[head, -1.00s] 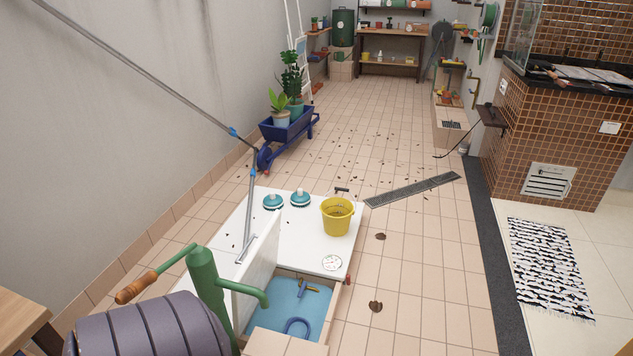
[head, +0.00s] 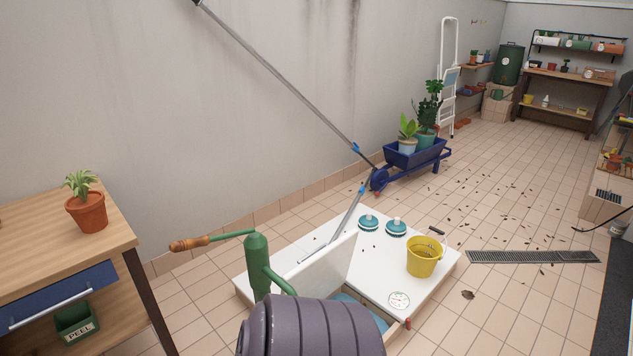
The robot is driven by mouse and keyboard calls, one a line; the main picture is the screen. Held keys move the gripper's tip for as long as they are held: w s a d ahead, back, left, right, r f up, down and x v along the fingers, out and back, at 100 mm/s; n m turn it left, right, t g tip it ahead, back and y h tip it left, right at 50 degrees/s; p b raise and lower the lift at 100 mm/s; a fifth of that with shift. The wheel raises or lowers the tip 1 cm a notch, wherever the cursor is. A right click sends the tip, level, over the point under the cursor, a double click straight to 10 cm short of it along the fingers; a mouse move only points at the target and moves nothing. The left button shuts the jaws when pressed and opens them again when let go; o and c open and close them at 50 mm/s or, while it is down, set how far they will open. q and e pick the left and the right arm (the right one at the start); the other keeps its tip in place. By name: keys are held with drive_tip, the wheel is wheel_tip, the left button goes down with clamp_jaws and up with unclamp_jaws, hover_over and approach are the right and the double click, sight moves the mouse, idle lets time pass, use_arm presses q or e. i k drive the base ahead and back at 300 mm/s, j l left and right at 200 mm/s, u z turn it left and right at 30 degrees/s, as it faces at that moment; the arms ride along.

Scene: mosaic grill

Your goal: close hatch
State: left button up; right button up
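The hatch is a white panel (head: 325,265) standing up, tilted open, on the low white platform (head: 300,228) in the head view. The opening beside it shows only a sliver of blue interior (head: 366,312). A dark purple ribbed rounded body (head: 312,330) in front hides most of the opening and the hatch's lower near part. Neither of my grippers is in view.
A green hand pump (head: 257,265) with a wooden grip stands just left of the hatch. A wooden workbench (head: 100,240) stands left.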

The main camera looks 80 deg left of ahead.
sight(323, 272)
drive_tip(key=i+j+u, duration=0.1)
drive_tip(key=i+u, duration=0.5)
drive_tip(key=u, duration=0.2)
drive_tip(key=i+l+u, duration=0.1)
drive_tip(key=i+u, duration=0.3)
drive_tip(key=k, duration=0.1)
